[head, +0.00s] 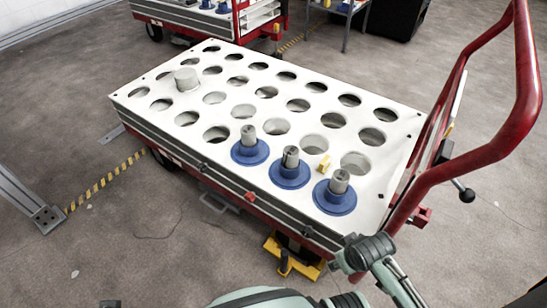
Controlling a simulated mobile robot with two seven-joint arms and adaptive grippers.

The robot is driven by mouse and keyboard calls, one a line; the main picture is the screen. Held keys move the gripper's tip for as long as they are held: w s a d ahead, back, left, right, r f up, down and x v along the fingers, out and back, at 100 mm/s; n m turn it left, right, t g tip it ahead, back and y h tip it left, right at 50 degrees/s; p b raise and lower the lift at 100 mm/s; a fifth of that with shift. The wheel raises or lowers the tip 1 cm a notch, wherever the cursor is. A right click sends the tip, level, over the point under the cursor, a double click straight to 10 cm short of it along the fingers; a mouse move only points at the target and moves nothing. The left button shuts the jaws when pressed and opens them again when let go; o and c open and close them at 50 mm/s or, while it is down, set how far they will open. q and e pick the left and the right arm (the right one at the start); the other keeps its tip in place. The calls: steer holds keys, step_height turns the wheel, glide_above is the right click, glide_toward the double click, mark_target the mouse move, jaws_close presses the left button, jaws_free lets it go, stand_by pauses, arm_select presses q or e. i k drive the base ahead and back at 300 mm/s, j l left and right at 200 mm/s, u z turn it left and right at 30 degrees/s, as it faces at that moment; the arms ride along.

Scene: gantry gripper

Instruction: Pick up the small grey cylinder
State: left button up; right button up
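A white cart top (130,103) with rows of round holes fills the middle of the head view. A short, wide pale grey cylinder (186,78) stands upright at its left part. Three narrower grey cylinders stand upright on round blue bases along the near right side: the left one (248,135), the middle one (291,157) and the right one (340,181). The frame does not settle which cylinder is the small one. Pale green links of my own arm show at the bottom, but I make out neither gripper. Nothing is seen touching any cylinder.
A red tubular handle (490,148) rises at the cart's right end. A small yellow piece (323,164) lies among the holes. A metal frame foot (46,217) stands on the floor at left, beside yellow-black tape (105,180). Another cart (215,22) stands behind.

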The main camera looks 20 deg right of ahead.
mark_target(291, 153)
steer(key=k+z, duration=0.15)
steer(key=z, duration=0.2)
steer(key=k+j+z, duration=0.1)
steer(key=z, duration=0.25)
